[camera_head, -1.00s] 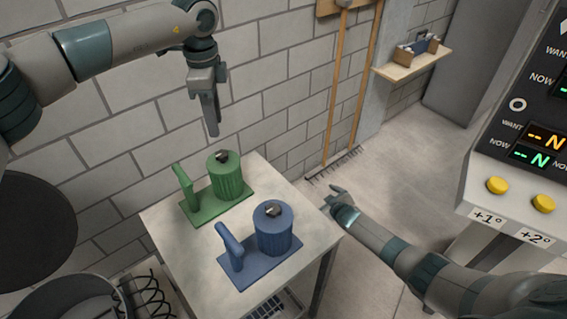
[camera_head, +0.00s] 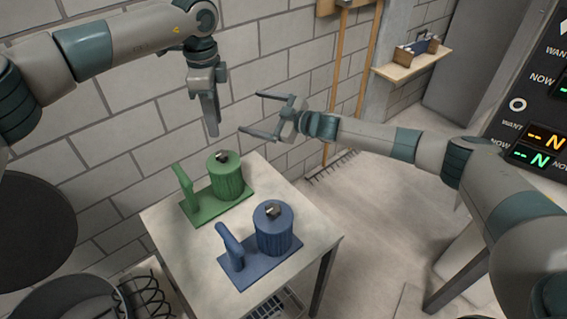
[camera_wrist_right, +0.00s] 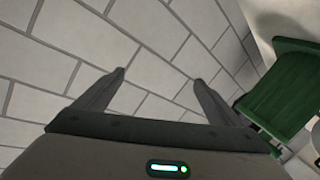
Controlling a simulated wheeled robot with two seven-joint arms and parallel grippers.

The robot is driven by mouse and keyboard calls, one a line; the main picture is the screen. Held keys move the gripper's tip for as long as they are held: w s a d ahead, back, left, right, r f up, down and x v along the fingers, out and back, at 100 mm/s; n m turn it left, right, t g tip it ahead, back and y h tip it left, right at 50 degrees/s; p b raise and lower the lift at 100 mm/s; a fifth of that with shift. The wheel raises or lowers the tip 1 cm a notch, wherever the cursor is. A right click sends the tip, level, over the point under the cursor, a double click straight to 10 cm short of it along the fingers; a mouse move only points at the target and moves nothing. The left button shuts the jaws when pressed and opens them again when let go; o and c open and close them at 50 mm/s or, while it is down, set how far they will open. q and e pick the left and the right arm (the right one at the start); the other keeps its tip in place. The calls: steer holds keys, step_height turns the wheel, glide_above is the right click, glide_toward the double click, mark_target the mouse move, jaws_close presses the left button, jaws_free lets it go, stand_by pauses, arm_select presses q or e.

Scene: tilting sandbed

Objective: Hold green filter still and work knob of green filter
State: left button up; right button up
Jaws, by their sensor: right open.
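The green filter (camera_head: 228,181) stands on the left back part of a small table, a ribbed canister with an upright green handle (camera_head: 183,186) on a shared base plate. Its dark knob (camera_head: 221,158) is on top of the canister. My left gripper (camera_head: 213,131) points down above and behind the green filter, apart from it; its fingers are seen edge-on. My right gripper (camera_head: 249,114) is open and empty, above and to the right of the green filter. In the right wrist view its fingers (camera_wrist_right: 158,78) are spread before the wall, with a green part (camera_wrist_right: 285,88) at the right.
A similar blue filter (camera_head: 273,232) with a blue handle stands nearer on the table (camera_head: 180,256). A block wall (camera_head: 120,130) rises close behind. A rake (camera_head: 332,165) leans there, and a control panel (camera_head: 535,130) is at the right.

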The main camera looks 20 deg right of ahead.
steer(key=s+a+r+n+g+y, duration=0.1)
steer(key=s+r+n+g+y, duration=0.1)
steer(key=s+r, duration=0.25)
steer(key=s+d+f+m+g, duration=0.1)
steer(key=s+f+g, duration=0.1)
steer(key=s+f, duration=0.2)
steer(key=s+d+f+m+g, duration=0.1)
steer(key=s+d+f+g, duration=0.1)
steer(key=s, duration=0.9)
steer(key=shift+d+f+m+g, duration=0.25)
steer(key=shift+f+m+g, duration=0.15)
steer(key=shift+f, duration=0.45)
steer(key=shift+w+a, duration=0.1)
steer(key=shift+a, duration=0.05)
glide_toward(227, 176)
steer(key=shift+h, duration=0.3)
steer(key=w+a+f, duration=0.3)
steer(key=a+f, duration=0.1)
steer(key=w+a+f, duration=0.4)
steer(key=shift+w+a+f, duration=0.1)
steer(key=shift+w+a, duration=0.25)
